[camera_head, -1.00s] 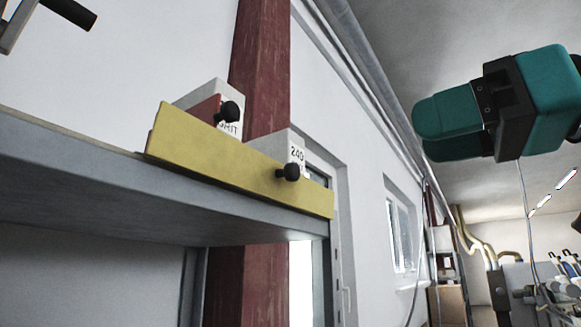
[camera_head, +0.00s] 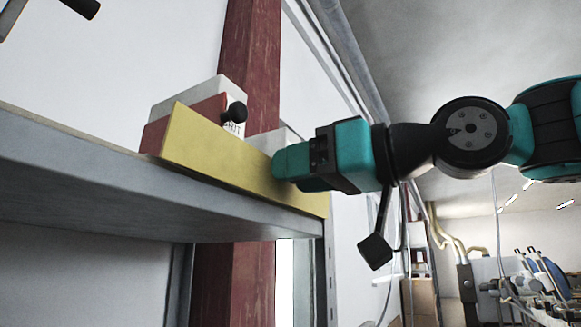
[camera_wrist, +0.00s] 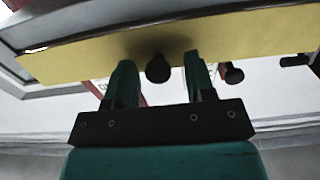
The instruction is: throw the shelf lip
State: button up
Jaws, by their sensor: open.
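The shelf lip is a yellow board (camera_head: 210,150) standing along the front edge of the grey shelf (camera_head: 120,185). My gripper (camera_head: 277,165) is at the lip's right part, fingers pointing left, and covers the other knob there. In the wrist view the yellow lip (camera_wrist: 235,38) crosses the top. A black knob (camera_wrist: 158,69) sits between the two teal fingers of my gripper (camera_wrist: 158,75), which are open with gaps on both sides. The second knob (camera_wrist: 231,74) lies outside the fingers.
A red and white box (camera_head: 185,122) stands on the shelf behind the lip. Another pale box (camera_head: 268,142) is mostly hidden by my gripper. A dark red post (camera_head: 250,60) rises behind the shelf. A black bar end (camera_head: 82,7) juts in at top left.

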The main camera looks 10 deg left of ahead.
jog(key=shift+d, duration=0.1)
jog(key=c, duration=0.9)
jog(key=p, duration=0.1)
jog(key=r+h+p, duration=0.1)
jog(key=shift+w+a+p, duration=0.1)
jog(key=shift+a+p, duration=0.15)
jog(key=shift+p, duration=0.05)
jog(key=shift+f+g+h, duration=0.2)
jog(key=shift+g+h, duration=0.1)
jog(key=o, duration=0.9)
